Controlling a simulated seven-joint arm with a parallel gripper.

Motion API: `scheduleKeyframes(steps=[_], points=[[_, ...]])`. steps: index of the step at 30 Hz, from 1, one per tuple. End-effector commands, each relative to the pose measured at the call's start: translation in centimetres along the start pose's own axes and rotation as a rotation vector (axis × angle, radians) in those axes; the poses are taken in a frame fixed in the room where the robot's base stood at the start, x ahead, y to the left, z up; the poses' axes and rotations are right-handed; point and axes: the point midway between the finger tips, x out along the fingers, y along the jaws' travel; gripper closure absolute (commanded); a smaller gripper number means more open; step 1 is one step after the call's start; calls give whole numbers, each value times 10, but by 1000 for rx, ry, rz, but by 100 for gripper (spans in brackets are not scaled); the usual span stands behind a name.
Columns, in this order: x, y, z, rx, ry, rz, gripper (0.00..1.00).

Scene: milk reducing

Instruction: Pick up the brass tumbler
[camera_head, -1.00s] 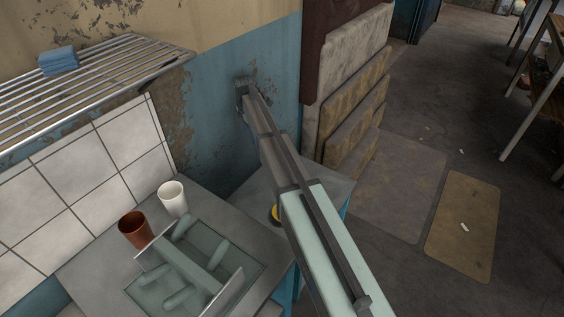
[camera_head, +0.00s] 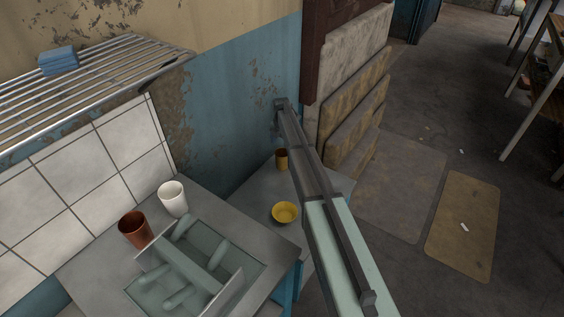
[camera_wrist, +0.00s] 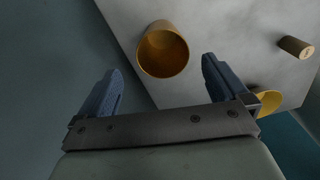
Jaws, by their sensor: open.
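The brass tumbler (camera_head: 282,159) stands on the grey counter by the blue wall, just left of my arm in the head view. In the wrist view the brass tumbler (camera_wrist: 163,50) is at the upper middle, with its round open mouth facing the camera. My gripper (camera_wrist: 162,64) is open, with its two dark blue fingers spread wide. The tumbler shows between and beyond the fingertips, touching neither, and nothing is held.
A yellow bowl (camera_head: 285,212) sits near the tumbler; the wrist view shows it behind the right finger. A white cup (camera_head: 173,198), a red-brown cup (camera_head: 134,231) and a glassy divided tray (camera_head: 252,268) are on the left counter.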

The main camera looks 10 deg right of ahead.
Motion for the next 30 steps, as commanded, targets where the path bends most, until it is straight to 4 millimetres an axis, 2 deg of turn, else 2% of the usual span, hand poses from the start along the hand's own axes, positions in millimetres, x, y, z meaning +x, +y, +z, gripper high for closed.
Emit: scheduleKeyframes(steps=[3,11,21,24,30], points=[[18,0,0,0,0,0,0],[32,0,0,1,0,0,0],[72,-3,1,1,0,0,0],[78,-4,0,2,0,0,0],[78,-4,0,2,0,1,0]])
